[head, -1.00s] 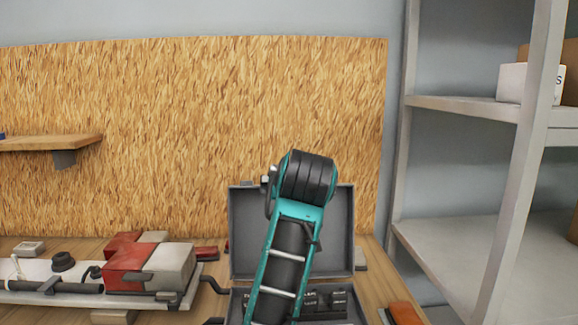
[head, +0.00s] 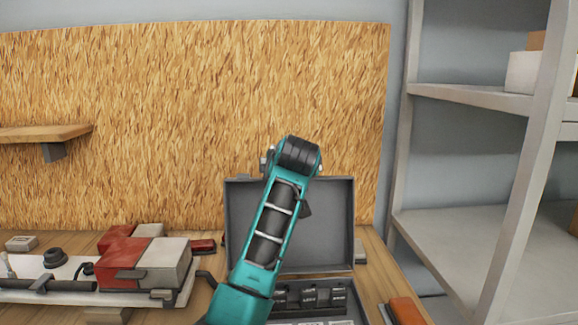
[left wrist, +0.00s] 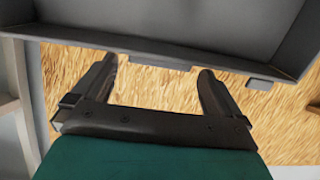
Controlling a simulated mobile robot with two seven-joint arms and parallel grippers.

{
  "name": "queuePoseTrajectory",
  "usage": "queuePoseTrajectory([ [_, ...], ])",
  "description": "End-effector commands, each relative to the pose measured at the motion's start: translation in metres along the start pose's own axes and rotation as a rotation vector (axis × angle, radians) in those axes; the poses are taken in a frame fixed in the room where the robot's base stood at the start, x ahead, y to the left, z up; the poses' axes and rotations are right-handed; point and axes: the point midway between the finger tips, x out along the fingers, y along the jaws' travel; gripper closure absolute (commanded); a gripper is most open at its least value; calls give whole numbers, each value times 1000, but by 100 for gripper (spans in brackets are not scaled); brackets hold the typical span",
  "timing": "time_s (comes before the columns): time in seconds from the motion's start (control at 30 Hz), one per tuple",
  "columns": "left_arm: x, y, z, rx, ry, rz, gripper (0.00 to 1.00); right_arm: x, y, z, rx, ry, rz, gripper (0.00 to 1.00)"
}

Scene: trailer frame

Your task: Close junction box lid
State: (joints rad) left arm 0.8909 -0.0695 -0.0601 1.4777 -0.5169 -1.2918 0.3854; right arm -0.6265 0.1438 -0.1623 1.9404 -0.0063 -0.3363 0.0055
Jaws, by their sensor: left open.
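The junction box lid (head: 338,230) is a grey, shallow tray that stands open and upright at the back of the box. The junction box base (head: 364,317) lies below it, with dark parts inside, and is partly hidden by my teal left arm. The arm crosses in front of the lid, its black wrist above the lid's top edge. The left gripper is hidden in the head view. In the left wrist view my left gripper (left wrist: 161,72) is open and empty, its fingertips close to the lid's rim (left wrist: 165,52). Contact cannot be told. My right gripper is not in view.
A red and grey device (head: 150,263) sits on the bench to the left. A red-orange object (head: 408,311) lies to the right of the box. A grey shelf unit (head: 470,95) stands at the right, and a wood-chip panel (head: 180,120) is behind the bench.

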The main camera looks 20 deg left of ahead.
Motion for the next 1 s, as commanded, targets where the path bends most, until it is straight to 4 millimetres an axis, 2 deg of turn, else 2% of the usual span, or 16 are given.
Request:
queuePoseTrajectory([
  [0.2,15,0,0,1,0,-1,0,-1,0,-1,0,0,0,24],
  [0.5,17,0,0,0,1,0,0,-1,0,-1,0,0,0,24],
  [1.0,17,0,0,1,0,0,47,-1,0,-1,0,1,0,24],
])
